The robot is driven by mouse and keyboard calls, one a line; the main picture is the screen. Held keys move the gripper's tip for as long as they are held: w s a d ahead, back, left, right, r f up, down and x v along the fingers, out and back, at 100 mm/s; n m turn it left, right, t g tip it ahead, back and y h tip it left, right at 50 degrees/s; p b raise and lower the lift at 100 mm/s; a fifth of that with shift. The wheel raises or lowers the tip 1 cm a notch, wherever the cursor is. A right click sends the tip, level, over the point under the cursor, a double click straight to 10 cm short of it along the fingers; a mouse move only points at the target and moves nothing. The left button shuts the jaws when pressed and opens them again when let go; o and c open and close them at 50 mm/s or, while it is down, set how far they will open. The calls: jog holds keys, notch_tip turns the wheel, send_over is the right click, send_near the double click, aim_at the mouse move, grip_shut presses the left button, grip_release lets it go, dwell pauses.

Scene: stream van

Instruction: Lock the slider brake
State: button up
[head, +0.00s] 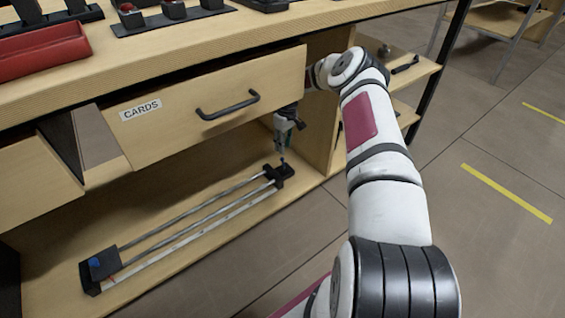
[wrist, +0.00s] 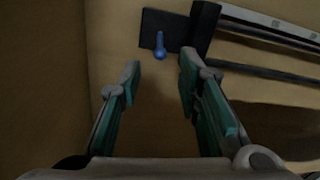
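The camera slider (head: 195,222) lies on the bottom shelf of the desk, with parallel rails between dark end blocks. A blue part (head: 96,263) shows on its left end block in the head view. My gripper (head: 282,157) points down above the right end block (head: 286,172). In the wrist view, my gripper (wrist: 159,72) is open and empty. A small blue lever (wrist: 159,44) on a black plate (wrist: 153,24) lies just beyond the gap between its fingertips. Contact cannot be told. In the head view this lever is not visible by the gripper.
The drawer marked CARDS (head: 205,105) overhangs the slider, close to my arm. The desk's right side panel (head: 322,120) is close to my gripper. A red tray (head: 40,50) is on the desktop. Open floor (head: 460,235) lies to the right.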

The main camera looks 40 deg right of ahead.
aim_at(283, 159)
jog(key=f+b, duration=0.1)
jog(key=f, duration=0.1)
jog(key=f+b, duration=0.1)
jog(key=f, duration=0.2)
jog(key=f+b, duration=0.1)
jog(key=f, duration=0.2)
jog(key=shift+a, duration=0.3)
jog(key=shift+s, duration=0.1)
grip_shut()
